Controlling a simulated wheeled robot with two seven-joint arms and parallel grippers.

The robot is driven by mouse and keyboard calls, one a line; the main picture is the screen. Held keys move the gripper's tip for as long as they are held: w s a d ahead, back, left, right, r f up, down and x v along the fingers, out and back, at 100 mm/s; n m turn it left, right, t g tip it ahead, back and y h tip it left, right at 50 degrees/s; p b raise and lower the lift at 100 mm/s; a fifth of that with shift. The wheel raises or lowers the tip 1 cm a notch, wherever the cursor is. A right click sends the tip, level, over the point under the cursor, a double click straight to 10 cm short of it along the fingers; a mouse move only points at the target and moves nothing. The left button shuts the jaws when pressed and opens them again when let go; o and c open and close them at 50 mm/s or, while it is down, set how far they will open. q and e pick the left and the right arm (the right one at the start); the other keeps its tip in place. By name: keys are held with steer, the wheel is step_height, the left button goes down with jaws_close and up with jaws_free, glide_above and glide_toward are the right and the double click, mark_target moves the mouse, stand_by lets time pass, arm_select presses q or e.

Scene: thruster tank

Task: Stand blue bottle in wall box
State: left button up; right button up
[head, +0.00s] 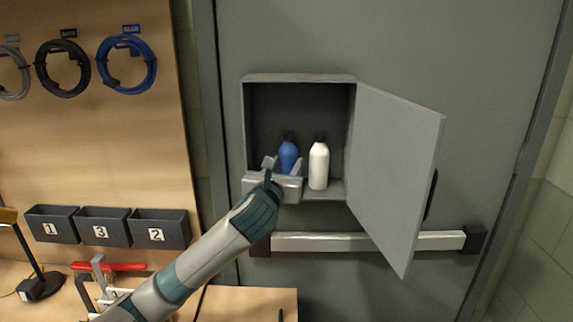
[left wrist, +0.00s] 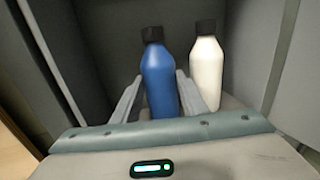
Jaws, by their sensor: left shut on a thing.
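The blue bottle (head: 288,154) with a dark cap stands upright inside the grey wall box (head: 299,78), left of the white bottle. My left gripper (head: 284,168) reaches in through the open front and is shut on the blue bottle. In the left wrist view the blue bottle (left wrist: 158,78) is between the two fingers, its cap upright. Its base is hidden by the gripper, so I cannot tell whether it touches the box floor. My right gripper is not in view.
A white bottle (head: 319,166) stands close to the right finger. The box door (head: 395,170) hangs open to the right. A push bar (head: 365,241) runs below the box. Numbered bins (head: 103,225) and coiled cables (head: 125,64) are at the left.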

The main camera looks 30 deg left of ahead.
arm_select(q)
steer(key=shift+f, duration=0.1)
steer(key=o, duration=1.3)
steer(key=shift+s+d, duration=0.2)
steer(key=shift+s, duration=0.3)
steer(key=p+v, duration=0.4)
steer(key=v, duration=0.7)
steer(key=shift+p, duration=0.4)
